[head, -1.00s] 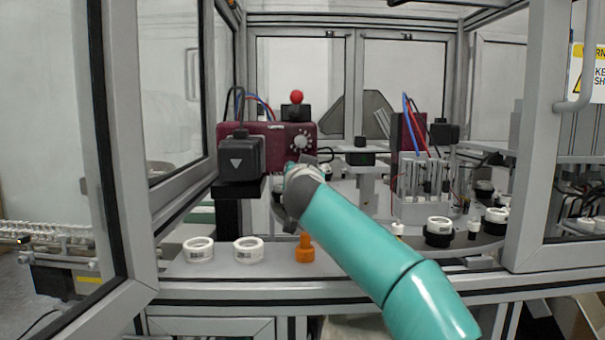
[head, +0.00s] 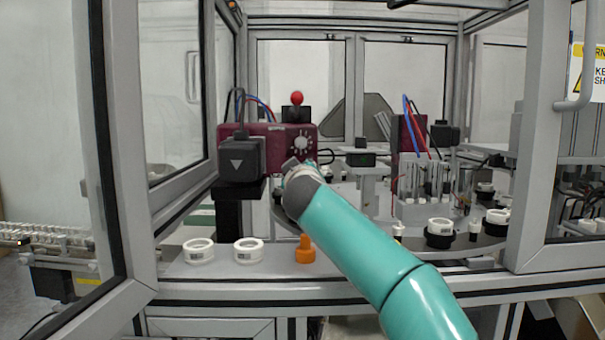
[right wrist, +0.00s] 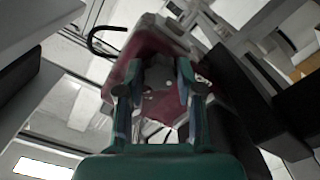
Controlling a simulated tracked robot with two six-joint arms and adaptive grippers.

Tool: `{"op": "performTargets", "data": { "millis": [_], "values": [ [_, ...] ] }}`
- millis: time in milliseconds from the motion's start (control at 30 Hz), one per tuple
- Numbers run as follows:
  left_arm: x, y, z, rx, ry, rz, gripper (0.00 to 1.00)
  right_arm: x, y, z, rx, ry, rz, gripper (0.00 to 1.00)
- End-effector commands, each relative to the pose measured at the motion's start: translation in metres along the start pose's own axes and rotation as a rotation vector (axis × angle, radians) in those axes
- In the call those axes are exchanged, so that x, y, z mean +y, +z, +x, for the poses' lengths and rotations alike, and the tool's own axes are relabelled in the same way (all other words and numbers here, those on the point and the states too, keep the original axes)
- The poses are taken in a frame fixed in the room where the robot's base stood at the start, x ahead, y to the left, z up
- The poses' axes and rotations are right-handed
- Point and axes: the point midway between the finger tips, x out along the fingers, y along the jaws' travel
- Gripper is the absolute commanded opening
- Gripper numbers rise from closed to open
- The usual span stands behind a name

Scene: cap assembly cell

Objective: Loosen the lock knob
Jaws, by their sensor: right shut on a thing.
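The maroon press head (head: 270,134) stands at the centre left of the cell, with a white dial on its front. My right gripper (head: 292,166) is at the lower edge of this head, and my wrist hides most of its fingers in the head view. In the right wrist view the two fingers of my right gripper (right wrist: 158,88) are shut on a small grey part, the lock knob (right wrist: 158,76), under the maroon housing (right wrist: 140,50). The knob is hidden in the head view. My left gripper is in neither view.
A red ball handle (head: 297,98) tops the press head. Two white rings (head: 198,251) and an orange part (head: 305,250) stand on the front ledge. A rack of clear tubes (head: 425,195) and several caps stand on the turntable to the right. Door frames flank the opening.

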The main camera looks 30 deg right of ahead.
Motion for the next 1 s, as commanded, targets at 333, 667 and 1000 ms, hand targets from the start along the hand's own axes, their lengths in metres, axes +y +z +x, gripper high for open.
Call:
{"op": "performTargets", "data": {
  "millis": [333,667,1000],
  "values": [
    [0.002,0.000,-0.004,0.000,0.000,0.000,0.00,-0.006,0.003,0.001,-0.009,-0.009,-0.331,0.01],
    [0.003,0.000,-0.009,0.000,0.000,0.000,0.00,-0.007,0.004,0.001,-0.009,-0.011,-0.579,0.01],
    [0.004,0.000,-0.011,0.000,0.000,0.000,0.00,-0.008,0.005,0.001,-0.008,-0.012,-0.693,0.01]
  ]
}}
